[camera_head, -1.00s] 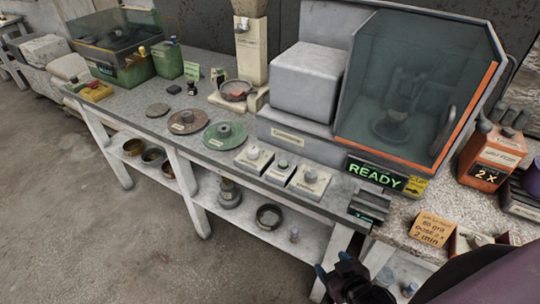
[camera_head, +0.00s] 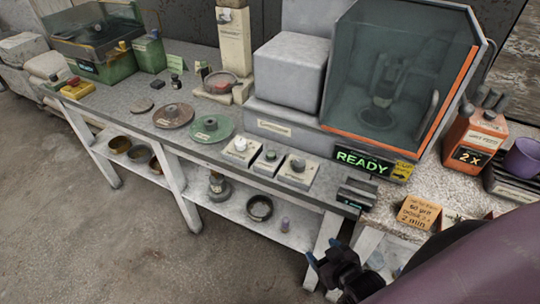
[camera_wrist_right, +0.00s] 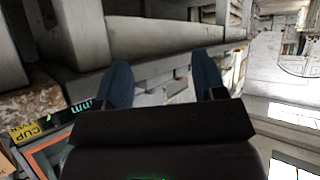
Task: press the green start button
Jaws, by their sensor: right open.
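The green start button (camera_head: 270,155) is a small round button on the middle of three pale control boxes at the bench's front edge, in the head view. My right gripper (camera_head: 323,252) is in front of the bench, low and to the right of the button, well apart from it. Its two blue-tipped fingers are spread and nothing is between them. The fingers also show in the right wrist view (camera_wrist_right: 163,80); I cannot make out the button there. My left gripper is not in view.
A white-knob box (camera_head: 238,153) and a grey-knob box (camera_head: 297,173) flank the button. Behind stands a glass-hooded machine (camera_head: 275,130) with a lit READY sign (camera_head: 362,162). A small dark block (camera_head: 356,193) is at the bench edge. Open floor lies at left.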

